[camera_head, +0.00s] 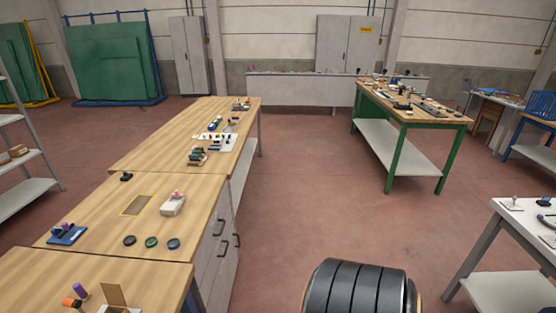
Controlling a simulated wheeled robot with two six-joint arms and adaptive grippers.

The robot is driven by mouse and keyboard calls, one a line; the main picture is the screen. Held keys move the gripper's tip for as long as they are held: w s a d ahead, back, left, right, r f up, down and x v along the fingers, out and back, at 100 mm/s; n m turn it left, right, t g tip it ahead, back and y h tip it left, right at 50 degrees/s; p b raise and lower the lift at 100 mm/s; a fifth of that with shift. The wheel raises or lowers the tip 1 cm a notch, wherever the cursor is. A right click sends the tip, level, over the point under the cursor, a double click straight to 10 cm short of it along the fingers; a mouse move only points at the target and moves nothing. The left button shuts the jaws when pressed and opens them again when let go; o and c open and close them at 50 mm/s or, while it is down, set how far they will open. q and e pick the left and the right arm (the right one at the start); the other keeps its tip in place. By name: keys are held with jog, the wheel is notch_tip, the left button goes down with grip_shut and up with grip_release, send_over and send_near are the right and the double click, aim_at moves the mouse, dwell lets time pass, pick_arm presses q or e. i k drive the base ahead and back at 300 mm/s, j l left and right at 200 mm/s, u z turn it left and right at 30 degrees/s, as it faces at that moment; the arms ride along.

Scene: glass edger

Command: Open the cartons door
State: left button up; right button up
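No door in view carries a label that I can read as cartons. A tall grey two-door cabinet (346,45) with a small yellow sign stands against the back wall, and its doors look shut. A narrower grey cabinet (189,55) stands further left at the back, also shut. The near wooden bench (95,205) has grey fronts with dark handles (221,227) on its right side, and they look shut. Neither of my grippers shows in this view.
A green-legged table (403,128) with small items stands at the right back. A white-topped table (527,231) is at the near right. A long low grey counter (300,92) runs along the back wall. The reddish floor (310,185) between the benches is clear.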

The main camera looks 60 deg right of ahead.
aim_at(218, 301)
jog(key=z, duration=1.4)
jog(key=i+l+u, duration=0.25)
jog(key=i+l, duration=0.15)
jog(key=l, duration=0.25)
jog(key=i+l+u, duration=0.15)
jog(key=l, duration=0.2)
jog(key=i+l+u, duration=0.15)
jog(key=l, duration=0.2)
jog(key=i+l+u, duration=0.15)
jog(key=l, duration=0.2)
jog(key=i+l+u, duration=0.1)
jog(key=l, duration=0.3)
jog(key=i+l+u, duration=0.15)
jog(key=l, duration=0.25)
jog(key=k, duration=0.05)
